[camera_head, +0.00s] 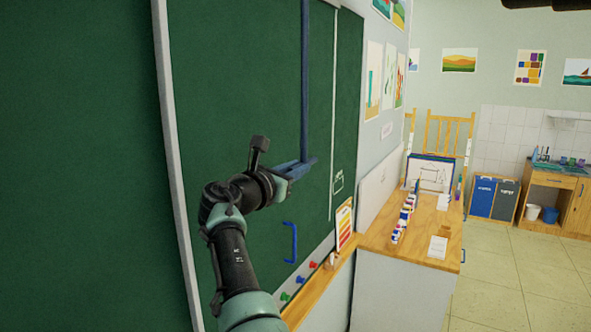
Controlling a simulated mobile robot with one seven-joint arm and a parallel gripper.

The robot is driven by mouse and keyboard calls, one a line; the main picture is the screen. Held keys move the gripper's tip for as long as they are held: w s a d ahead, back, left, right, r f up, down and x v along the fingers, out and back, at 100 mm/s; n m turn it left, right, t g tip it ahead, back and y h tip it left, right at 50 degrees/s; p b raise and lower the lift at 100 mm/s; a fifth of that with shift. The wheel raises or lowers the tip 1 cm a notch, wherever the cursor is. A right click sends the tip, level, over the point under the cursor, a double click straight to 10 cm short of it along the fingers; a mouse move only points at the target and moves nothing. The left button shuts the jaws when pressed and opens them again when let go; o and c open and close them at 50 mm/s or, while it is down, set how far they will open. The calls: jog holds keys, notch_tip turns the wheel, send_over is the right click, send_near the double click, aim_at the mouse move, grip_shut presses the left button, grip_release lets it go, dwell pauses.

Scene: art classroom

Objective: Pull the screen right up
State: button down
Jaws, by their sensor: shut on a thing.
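A green board surface (250,70) fills the left and middle of the view, with a pale upright frame edge (165,120) crossing it. A long dark blue upright bar (305,80) runs down in front of the board from the top of the view. My gripper (308,163) is at the bar's lower end and shut on it; the fingertips are small and hard to make out. A blue handle (291,243) is on the green board below my gripper, apart from it. I cannot tell which surface is the screen, and the bar's upper end is out of view.
A wooden ledge (318,290) with colored magnets (300,280) above it runs below the board. A wooden counter (405,235) with paint bottles (403,217) stands to the right. Bins (494,198) and a sink cabinet (555,200) are farther back. The tiled floor (500,285) at right is clear.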

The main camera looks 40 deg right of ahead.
jog(key=c, duration=0.8)
grip_release()
jog(key=shift+r, duration=0.4)
jog(key=shift+f, duration=0.15)
jog(key=shift+f, duration=0.1)
jog(key=shift+a, duration=0.15)
jog(key=shift+b+v, duration=1.1)
jog(key=shift+b, duration=0.1)
jog(key=b+v, duration=0.5)
jog(key=v, duration=0.5)
jog(key=shift+s+a, duration=0.2)
jog(key=shift+a, duration=0.05)
